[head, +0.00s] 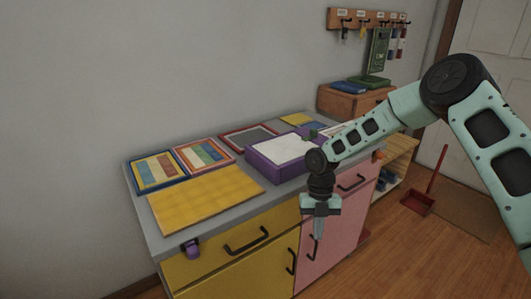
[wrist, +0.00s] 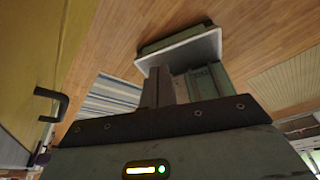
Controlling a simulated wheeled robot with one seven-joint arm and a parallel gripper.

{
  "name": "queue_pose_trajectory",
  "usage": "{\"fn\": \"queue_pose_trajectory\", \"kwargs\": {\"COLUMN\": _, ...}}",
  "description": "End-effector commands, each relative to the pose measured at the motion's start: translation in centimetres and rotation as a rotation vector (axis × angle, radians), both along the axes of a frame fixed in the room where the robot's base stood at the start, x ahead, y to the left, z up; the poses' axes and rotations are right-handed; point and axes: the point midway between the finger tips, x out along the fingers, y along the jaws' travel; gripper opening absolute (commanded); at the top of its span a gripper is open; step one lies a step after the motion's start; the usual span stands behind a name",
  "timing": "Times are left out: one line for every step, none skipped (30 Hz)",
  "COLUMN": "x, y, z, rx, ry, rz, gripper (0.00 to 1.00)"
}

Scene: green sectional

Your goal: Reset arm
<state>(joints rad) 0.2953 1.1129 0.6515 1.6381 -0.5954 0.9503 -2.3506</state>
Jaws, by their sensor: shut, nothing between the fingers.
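My teal arm reaches in from the right in the head view, bent at the elbow. My gripper (head: 319,228) points down in front of the cabinet's pink door. It is shut and empty. In the wrist view my gripper (wrist: 185,60) shows its fingers together, with wooden floor beyond.
The cabinet (head: 215,268) has yellow and pink fronts with black handles. On its top are a yellow mat (head: 205,197), a purple tray (head: 262,174) and several framed boards. A wooden box (head: 345,102), a red dustpan (head: 418,201) and a door (head: 490,85) are to the right.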

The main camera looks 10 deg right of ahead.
Motion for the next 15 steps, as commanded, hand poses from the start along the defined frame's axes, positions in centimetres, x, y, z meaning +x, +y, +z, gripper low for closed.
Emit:
{"fn": "queue_pose_trajectory", "kwargs": {"x": -0.2, "y": 0.5, "z": 1.0, "rx": -0.011, "ry": -0.004, "rz": -0.017, "gripper": 0.0}}
{"fn": "queue_pose_trajectory", "kwargs": {"x": -0.5, "y": 0.9, "z": 1.7, "rx": -0.022, "ry": -0.006, "rz": -0.037, "gripper": 0.0}}
{"fn": "queue_pose_trajectory", "kwargs": {"x": -0.8, "y": 1.5, "z": 3.0, "rx": -0.043, "ry": -0.011, "rz": -0.075, "gripper": 0.0}}
{"fn": "queue_pose_trajectory", "kwargs": {"x": -1.3, "y": 2.1, "z": 4.1, "rx": -0.062, "ry": -0.014, "rz": -0.112, "gripper": 0.0}}
{"fn": "queue_pose_trajectory", "kwargs": {"x": -1.8, "y": 2.8, "z": 5.4, "rx": -0.084, "ry": -0.019, "rz": -0.154, "gripper": 0.0}}
{"fn": "queue_pose_trajectory", "kwargs": {"x": -2.7, "y": 3.7, "z": 7.2, "rx": -0.115, "ry": -0.025, "rz": -0.222, "gripper": 0.0}}
{"fn": "queue_pose_trajectory", "kwargs": {"x": -3.4, "y": 4.4, "z": 8.6, "rx": -0.139, "ry": -0.032, "rz": -0.278, "gripper": 0.0}}
{"fn": "queue_pose_trajectory", "kwargs": {"x": -4.2, "y": 5.0, "z": 10.0, "rx": -0.166, "ry": -0.039, "rz": -0.339, "gripper": 0.0}}
{"fn": "queue_pose_trajectory", "kwargs": {"x": -5.4, "y": 5.9, "z": 11.8, "rx": -0.198, "ry": -0.049, "rz": -0.421, "gripper": 0.0}}
{"fn": "queue_pose_trajectory", "kwargs": {"x": -6.3, "y": 6.5, "z": 13.1, "rx": -0.221, "ry": -0.057, "rz": -0.486, "gripper": 0.0}}
{"fn": "queue_pose_trajectory", "kwargs": {"x": -7.2, "y": 7.0, "z": 14.3, "rx": -0.243, "ry": -0.064, "rz": -0.552, "gripper": 0.0}}
{"fn": "queue_pose_trajectory", "kwargs": {"x": -8.5, "y": 7.7, "z": 15.9, "rx": -0.272, "ry": -0.074, "rz": -0.64, "gripper": 0.0}}
{"fn": "queue_pose_trajectory", "kwargs": {"x": -9.4, "y": 8.1, "z": 17.1, "rx": -0.29, "ry": -0.084, "rz": -0.707, "gripper": 0.0}}
{"fn": "queue_pose_trajectory", "kwargs": {"x": -10.4, "y": 8.5, "z": 18.3, "rx": -0.309, "ry": -0.093, "rz": -0.776, "gripper": 0.0}}
{"fn": "queue_pose_trajectory", "kwargs": {"x": -11.8, "y": 9.0, "z": 19.8, "rx": -0.331, "ry": -0.104, "rz": -0.868, "gripper": 0.0}}
